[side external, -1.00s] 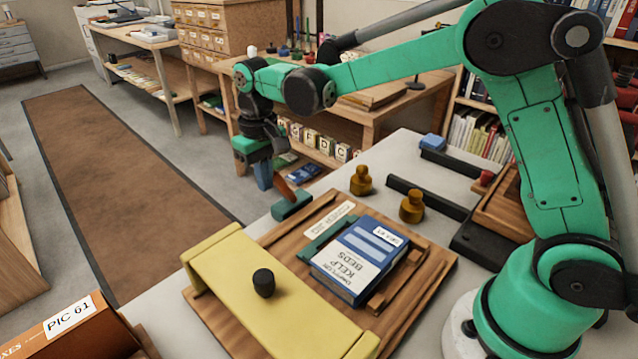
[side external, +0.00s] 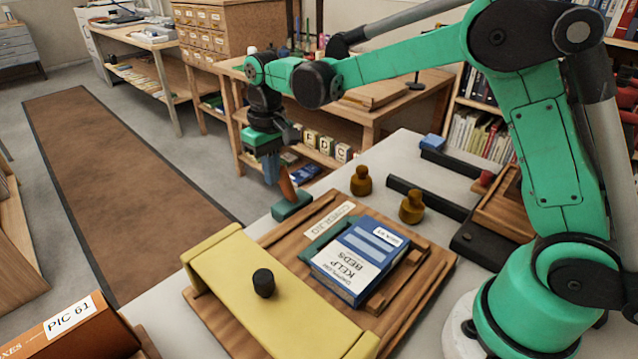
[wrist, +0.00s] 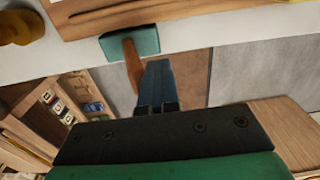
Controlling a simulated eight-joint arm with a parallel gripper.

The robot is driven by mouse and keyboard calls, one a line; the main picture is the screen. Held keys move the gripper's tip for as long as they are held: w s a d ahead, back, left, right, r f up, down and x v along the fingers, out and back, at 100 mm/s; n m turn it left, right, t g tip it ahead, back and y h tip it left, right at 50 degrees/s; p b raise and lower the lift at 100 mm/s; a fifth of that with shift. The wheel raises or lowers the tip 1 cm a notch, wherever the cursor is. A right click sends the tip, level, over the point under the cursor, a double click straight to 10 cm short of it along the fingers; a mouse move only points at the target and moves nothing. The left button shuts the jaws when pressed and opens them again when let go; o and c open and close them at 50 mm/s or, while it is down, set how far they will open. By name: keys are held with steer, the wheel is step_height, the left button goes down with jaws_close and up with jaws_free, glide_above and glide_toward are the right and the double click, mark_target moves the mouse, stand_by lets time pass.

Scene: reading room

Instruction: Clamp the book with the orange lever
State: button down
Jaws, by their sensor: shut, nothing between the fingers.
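The blue and white book "KELP BEDS" (side external: 347,277) lies on a wooden board (side external: 215,315). A green bar (side external: 326,239) lies along its far left edge; I cannot tell whether they touch. The orange lever (side external: 287,184) rises from a teal block (side external: 292,207) at the board's far corner, leaning slightly left. In the wrist view the lever (wrist: 132,66) and block (wrist: 140,40) are close ahead. My gripper (side external: 271,182) is shut and empty, its blue fingers just left of the lever. In the wrist view my gripper (wrist: 157,62) appears against or very near the lever; contact is unclear.
A yellow bridge-like piece (side external: 225,270) with a black knob (side external: 263,283) stands at the board's near left. Two brass weights (side external: 361,181) (side external: 412,207) and black rails (side external: 427,198) are to the right. A shelf with lettered blocks (side external: 327,146) is behind my gripper.

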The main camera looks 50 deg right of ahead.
steer(key=shift+d+f, duration=0.35)
steer(key=shift+d, duration=1.8)
steer(key=shift+a, duration=0.15)
